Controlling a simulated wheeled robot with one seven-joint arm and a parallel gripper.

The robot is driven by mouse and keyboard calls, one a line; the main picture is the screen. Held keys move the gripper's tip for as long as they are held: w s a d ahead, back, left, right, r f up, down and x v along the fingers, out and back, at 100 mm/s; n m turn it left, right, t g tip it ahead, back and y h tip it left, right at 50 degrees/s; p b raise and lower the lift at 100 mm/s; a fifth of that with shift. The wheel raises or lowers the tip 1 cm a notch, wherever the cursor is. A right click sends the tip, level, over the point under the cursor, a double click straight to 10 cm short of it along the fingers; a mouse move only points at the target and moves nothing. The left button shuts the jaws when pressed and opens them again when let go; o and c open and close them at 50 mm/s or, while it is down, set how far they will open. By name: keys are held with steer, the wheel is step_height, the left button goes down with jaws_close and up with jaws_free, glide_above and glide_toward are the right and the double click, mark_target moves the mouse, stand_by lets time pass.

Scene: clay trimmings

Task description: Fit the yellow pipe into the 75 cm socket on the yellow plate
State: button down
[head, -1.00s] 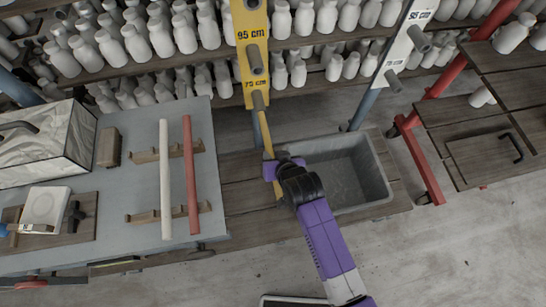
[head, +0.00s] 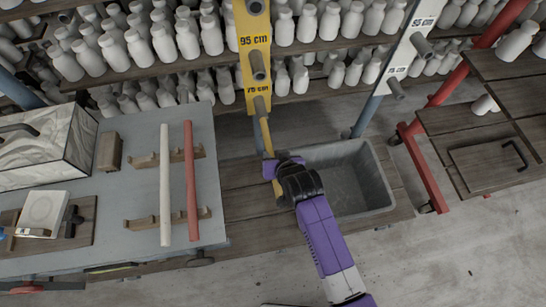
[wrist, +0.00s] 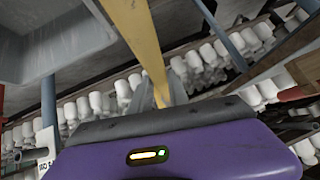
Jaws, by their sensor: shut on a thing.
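The yellow plate (head: 254,40) stands upright at the top centre of the head view, marked 95 cm and, lower down, 75 cm. The grey 75 cm socket (head: 260,105) juts out near its lower end. My gripper (head: 270,169) is shut on the yellow pipe (head: 267,139), below the socket. The pipe's upper end lies at the socket's mouth in the picture; I cannot tell whether it is inside or only in front. A short lower end shows below the jaws. In the wrist view the pipe (wrist: 138,38) runs up from my gripper (wrist: 165,96).
A grey bin (head: 350,180) stands right of my gripper. On the table (head: 120,215) at left, a white pipe (head: 165,185) and a red pipe (head: 191,180) lie on wooden racks. A white plate (head: 405,45) with sockets stands right. Shelves of bottles (head: 140,45) fill the back.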

mark_target(269, 142)
steer(key=shift+w+a+b, duration=0.25)
steer(key=shift+w+b, duration=0.2)
steer(key=shift+w, duration=0.4)
steer(key=shift+w+a+b, duration=0.2)
steer(key=shift+w+b, duration=0.2)
steer(key=shift+w, duration=0.4)
steer(key=shift+w+a+b, duration=0.25)
steer(key=shift+w+b, duration=0.2)
steer(key=shift+w, duration=0.4)
steer(key=c, duration=1.2)
jaws_free()
steer(key=v, duration=0.7)
steer(key=shift+s+d+r, duration=0.15)
steer(key=shift+s+r, duration=0.1)
